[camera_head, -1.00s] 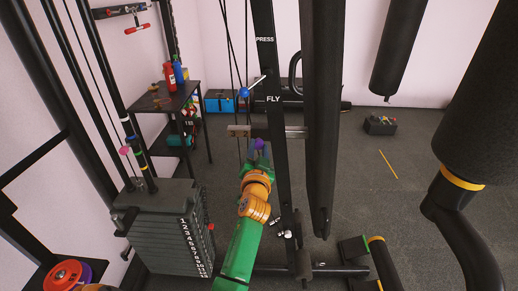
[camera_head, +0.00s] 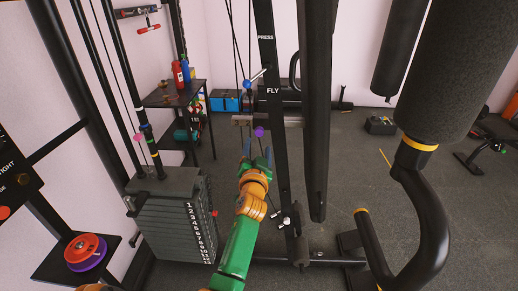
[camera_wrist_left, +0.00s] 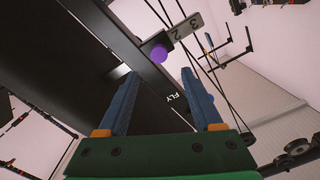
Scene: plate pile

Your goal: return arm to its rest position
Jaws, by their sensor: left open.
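My left gripper (camera_head: 257,155) is at the centre of the head view, at the end of my green and orange arm. Its two blue fingers are spread with nothing between them. A purple ball knob (camera_head: 259,132) shows just beyond the fingertips, near a short horizontal bar on the black machine post (camera_head: 270,60). In the left wrist view, my left gripper (camera_wrist_left: 158,80) is also open, and the purple knob (camera_wrist_left: 158,53) appears past the fingers, apart from them. My right gripper is not in view.
The weight stack (camera_head: 172,215) stands left of my arm. A black padded machine arm (camera_head: 440,70) and its curved tube (camera_head: 432,215) fill the right. A shelf (camera_head: 175,97) holds bottles behind. A red and purple disc pile (camera_head: 86,252) lies lower left. Open floor shows at right back.

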